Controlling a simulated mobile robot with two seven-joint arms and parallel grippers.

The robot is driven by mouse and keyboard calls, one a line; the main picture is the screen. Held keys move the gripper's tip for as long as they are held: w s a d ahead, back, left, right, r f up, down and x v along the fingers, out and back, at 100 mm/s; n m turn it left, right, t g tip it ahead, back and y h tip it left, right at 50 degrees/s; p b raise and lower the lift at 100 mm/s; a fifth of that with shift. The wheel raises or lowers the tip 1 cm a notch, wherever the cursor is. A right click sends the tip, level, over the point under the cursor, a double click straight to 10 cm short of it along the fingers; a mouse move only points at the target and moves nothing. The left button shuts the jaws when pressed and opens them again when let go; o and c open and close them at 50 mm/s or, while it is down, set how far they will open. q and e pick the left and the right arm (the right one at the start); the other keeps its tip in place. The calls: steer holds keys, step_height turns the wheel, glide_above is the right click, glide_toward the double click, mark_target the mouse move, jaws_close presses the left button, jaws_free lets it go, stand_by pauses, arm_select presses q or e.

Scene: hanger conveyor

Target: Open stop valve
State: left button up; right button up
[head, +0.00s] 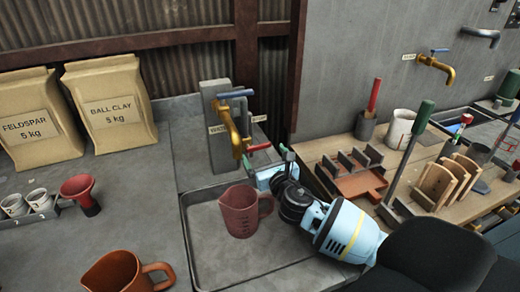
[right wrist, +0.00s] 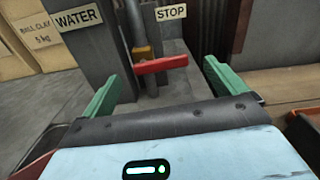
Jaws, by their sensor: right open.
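My right gripper (head: 268,162) is open and empty, close to the lever. In the right wrist view its green fingers (right wrist: 161,80) stand on either side of the lever, apart from it; I cannot tell the exact depth gap. My left gripper is out of view.
A red measuring jug (head: 238,212) stands in the grey tray (head: 188,235) beside my right gripper. A blue tap lever (head: 236,94) and WATER label (right wrist: 78,17) are above. A wooden bench (head: 320,148) with tools is on the right. An orange mug (head: 113,272) stands front left.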

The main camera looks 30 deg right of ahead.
mark_target(260, 147)
steer(key=shift+x, duration=2)
steer(key=c, duration=1.4)
